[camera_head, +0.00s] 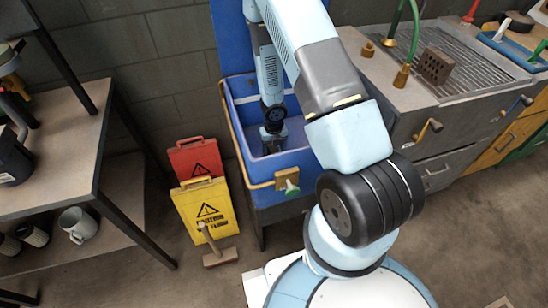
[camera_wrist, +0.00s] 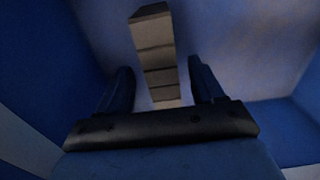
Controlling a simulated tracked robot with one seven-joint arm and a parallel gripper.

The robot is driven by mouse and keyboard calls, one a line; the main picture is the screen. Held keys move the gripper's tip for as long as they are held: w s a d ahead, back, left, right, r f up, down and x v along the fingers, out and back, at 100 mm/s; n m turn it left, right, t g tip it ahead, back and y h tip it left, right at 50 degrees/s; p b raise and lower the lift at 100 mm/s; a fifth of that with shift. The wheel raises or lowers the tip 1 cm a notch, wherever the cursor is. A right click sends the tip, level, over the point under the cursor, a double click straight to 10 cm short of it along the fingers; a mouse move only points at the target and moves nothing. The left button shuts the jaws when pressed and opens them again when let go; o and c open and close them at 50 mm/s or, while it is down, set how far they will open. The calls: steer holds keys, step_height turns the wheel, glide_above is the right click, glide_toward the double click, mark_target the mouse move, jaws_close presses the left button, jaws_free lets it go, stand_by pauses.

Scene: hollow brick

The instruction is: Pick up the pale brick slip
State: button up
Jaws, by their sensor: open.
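The pale brick slip (camera_wrist: 152,50) shows in the wrist view as a long, narrow, grey-beige block with dark lines across it and a darker far end. It lies inside a blue bin. My gripper (camera_wrist: 160,68) is open, with one finger on each side of the slip's near part; gaps show between the fingers and the slip. In the head view my gripper (camera_head: 273,140) is down inside the blue bin (camera_head: 238,113), and the slip cannot be made out there.
The bin's blue walls (camera_wrist: 40,65) rise close around my gripper. Yellow (camera_head: 205,210) and red (camera_head: 195,158) warning signs stand left of the bin. A metal shelf (camera_head: 75,115) is at the left. A grey bench (camera_head: 400,90) at the right holds a perforated brown brick (camera_head: 435,66).

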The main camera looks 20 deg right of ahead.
steer(key=shift+d+f, duration=0.1)
steer(key=shift+f, duration=1.5)
steer(key=c, duration=1.2)
steer(key=shift+r, duration=0.1)
steer(key=shift+r, duration=1.6)
steer(key=shift+r, duration=0.2)
